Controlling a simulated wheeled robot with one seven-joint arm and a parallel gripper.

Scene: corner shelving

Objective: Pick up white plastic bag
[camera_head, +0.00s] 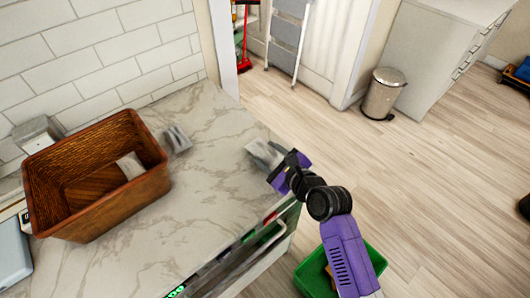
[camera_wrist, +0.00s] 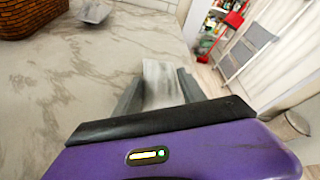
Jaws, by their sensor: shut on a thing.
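A white plastic bag (camera_head: 262,150) is at the right corner of the marble counter, at the end of my arm. My gripper (camera_head: 271,161) is shut on it. In the wrist view the bag (camera_wrist: 162,82) shows as a pale, greyish-white strip between the two grey fingers. I cannot tell whether the bag still touches the counter. A similar grey-white crumpled thing (camera_head: 177,138) lies on the counter to the left, beside the basket. Another small pale thing (camera_head: 130,165) is inside the brown wicker basket (camera_head: 140,190).
A green bin (camera_head: 311,277) stands on the floor below my arm. A metal trash can (camera_head: 384,92) and a step ladder (camera_head: 287,38) stand farther back. The wooden floor at right is open.

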